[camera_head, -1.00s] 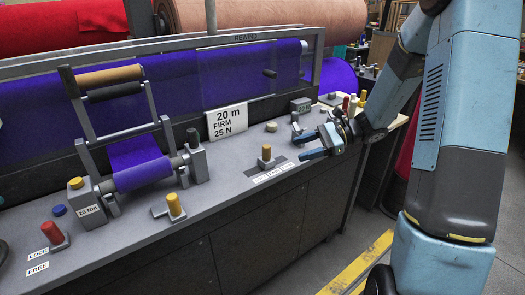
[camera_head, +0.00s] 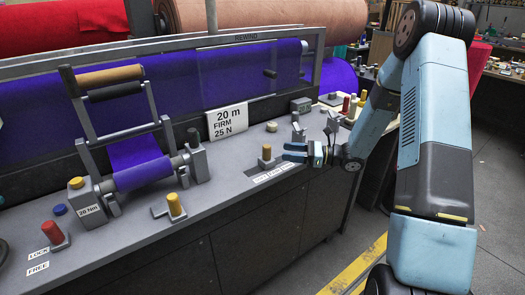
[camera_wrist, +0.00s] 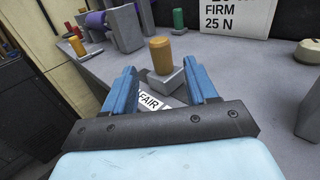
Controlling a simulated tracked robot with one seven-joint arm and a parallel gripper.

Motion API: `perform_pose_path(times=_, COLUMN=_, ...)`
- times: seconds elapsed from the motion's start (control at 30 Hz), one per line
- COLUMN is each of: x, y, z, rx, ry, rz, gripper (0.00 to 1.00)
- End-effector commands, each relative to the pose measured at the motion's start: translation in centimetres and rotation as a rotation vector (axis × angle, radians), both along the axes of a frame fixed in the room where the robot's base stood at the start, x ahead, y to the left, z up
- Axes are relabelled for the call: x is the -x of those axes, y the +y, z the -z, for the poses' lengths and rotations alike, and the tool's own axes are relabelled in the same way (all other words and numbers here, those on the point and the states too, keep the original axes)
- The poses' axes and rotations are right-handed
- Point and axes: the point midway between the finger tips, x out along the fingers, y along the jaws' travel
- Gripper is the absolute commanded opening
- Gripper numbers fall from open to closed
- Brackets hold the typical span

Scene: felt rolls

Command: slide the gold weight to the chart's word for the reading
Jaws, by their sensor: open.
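The gold weight (camera_head: 266,154) is a short gold peg on a grey block, upright on the grey bench top at a dark slot. A white word strip (camera_head: 273,173) lies along the slot's front; in the wrist view one label (camera_wrist: 149,101) reads FAIR. The white chart (camera_head: 227,121) stands behind and reads 20 m, FIRM, 25 N. My gripper (camera_head: 285,152) is open and empty, just right of the weight. In the wrist view the weight (camera_wrist: 161,53) shows between and slightly beyond my fingertips (camera_wrist: 162,74), with no clear contact.
A yellow-capped lever (camera_head: 175,206) and a red knob (camera_head: 52,233) by LOCK and FREE labels stand at the front left. The purple felt roller (camera_head: 140,171) is behind them. Grey posts (camera_head: 299,130) stand behind my gripper. The bench between weight and yellow lever is clear.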

Motion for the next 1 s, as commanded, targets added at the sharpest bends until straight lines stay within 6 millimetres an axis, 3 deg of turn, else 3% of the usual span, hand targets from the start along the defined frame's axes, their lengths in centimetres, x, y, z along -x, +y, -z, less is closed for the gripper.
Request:
perform_pose_path(times=0.2, x=-0.7, y=3.9, z=0.0, rx=0.0, ry=0.0, rz=-0.003, gripper=0.57)
perform_pose_path(times=0.43, x=-1.3, y=7.0, z=0.0, rx=0.0, ry=0.001, rz=-0.002, gripper=0.57)
perform_pose_path(times=0.63, x=-1.5, y=8.2, z=0.0, rx=0.0, ry=0.001, rz=-0.001, gripper=0.57)
perform_pose_path(times=0.93, x=-1.6, y=8.4, z=0.0, rx=0.0, ry=0.001, rz=0.0, gripper=0.57)
perform_pose_path(times=1.0, x=-1.6, y=8.3, z=0.0, rx=0.0, ry=0.001, rz=0.0, gripper=0.52)
